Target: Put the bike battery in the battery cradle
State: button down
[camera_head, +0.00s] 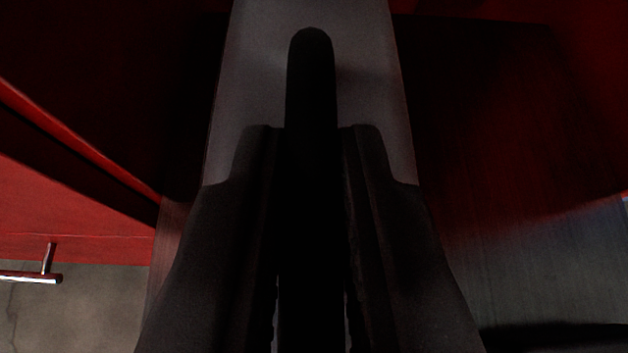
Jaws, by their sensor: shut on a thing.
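The bike battery (250,85) is a long grey block that runs up the middle of the camera view to the top edge. A black bar, which looks like its handle, stands out along its middle. My gripper (312,142) has its two dark fingers closed on this bar, one on each side. The fingers and the bar hide the lower part of the battery. I cannot make out the battery cradle in this dark view.
A red cabinet front with a metal bar handle (35,277) is at the lower left, above a grey concrete floor (85,315). A dark, wood-like surface (545,240) lies on the right. Red panels in deep shadow fill both upper corners.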

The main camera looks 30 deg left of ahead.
jog(key=shift+w+r, duration=0.1)
jog(key=c, duration=1.5)
grip_release()
jog(key=shift+o, duration=0.2)
jog(key=shift+r, duration=0.25)
jog(key=p+v, duration=0.2)
jog(key=v, duration=1)
jog(key=shift+r+p, duration=0.25)
jog(key=shift+p, duration=0.1)
